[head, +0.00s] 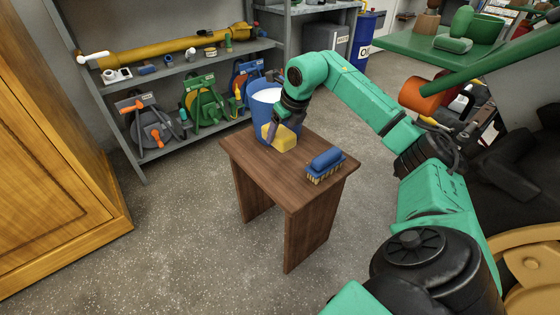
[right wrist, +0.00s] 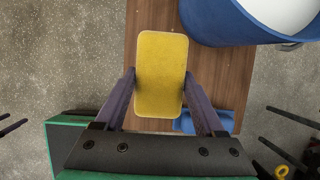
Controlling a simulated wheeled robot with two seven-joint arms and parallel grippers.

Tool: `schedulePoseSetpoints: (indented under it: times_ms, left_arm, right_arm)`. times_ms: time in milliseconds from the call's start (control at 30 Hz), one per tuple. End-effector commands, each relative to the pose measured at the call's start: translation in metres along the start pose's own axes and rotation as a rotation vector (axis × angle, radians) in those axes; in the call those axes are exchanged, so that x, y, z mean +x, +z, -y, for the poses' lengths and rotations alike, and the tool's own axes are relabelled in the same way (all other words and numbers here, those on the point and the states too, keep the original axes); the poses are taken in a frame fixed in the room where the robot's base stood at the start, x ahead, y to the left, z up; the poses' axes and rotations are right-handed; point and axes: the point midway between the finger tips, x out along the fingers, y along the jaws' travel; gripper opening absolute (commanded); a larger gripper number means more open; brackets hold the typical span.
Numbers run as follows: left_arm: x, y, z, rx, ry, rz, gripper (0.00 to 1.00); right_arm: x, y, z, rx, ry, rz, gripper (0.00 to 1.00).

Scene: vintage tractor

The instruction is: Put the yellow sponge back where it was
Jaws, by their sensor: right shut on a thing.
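The yellow sponge (head: 283,138) is at the far left part of the small wooden table (head: 262,163), in front of the blue bucket (head: 262,108). My right gripper (head: 277,126) reaches down to it from above. In the right wrist view the sponge (right wrist: 160,75) lies between the two fingers of my right gripper (right wrist: 160,88), which are shut on its sides. I cannot tell whether the sponge touches the tabletop. The bucket (right wrist: 240,25) holds something white and stands beside the sponge. My left gripper is not in view.
A blue brush (head: 325,162) with tan bristles lies at the near right of the table, partly showing in the right wrist view (right wrist: 205,122). Shelves with hose reels (head: 205,103) stand behind. A wooden cabinet (head: 50,170) is at left. The table's front middle is bare.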

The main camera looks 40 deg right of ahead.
Motion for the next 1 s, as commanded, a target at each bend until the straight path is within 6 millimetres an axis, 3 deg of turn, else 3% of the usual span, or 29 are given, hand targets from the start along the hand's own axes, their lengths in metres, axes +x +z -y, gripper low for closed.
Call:
schedulePoseSetpoints:
  times_ms: [33,133,433,800,833,900,1000]
  left_arm:
    - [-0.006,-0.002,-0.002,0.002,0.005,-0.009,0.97]
    - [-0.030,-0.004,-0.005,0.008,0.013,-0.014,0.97]
    - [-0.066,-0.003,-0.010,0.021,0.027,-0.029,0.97]
    - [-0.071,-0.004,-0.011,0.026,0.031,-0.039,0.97]
    - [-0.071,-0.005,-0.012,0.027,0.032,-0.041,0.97]
    - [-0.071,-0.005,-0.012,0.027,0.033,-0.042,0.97]
    - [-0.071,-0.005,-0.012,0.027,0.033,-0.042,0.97]
  right_arm:
    - [0.021,-0.010,0.000,0.000,0.000,-0.005,0.00]
    - [0.049,-0.021,0.000,0.000,0.001,-0.004,0.00]
    - [0.097,-0.041,-0.001,-0.001,0.003,-0.002,0.00]
    - [0.106,-0.044,-0.001,-0.002,0.002,0.000,0.00]
    - [0.106,-0.044,-0.001,-0.002,0.002,0.000,0.75]
    - [0.105,-0.044,-0.001,-0.002,0.002,0.000,1.00]
    - [0.105,-0.044,-0.001,-0.002,0.002,0.000,1.00]
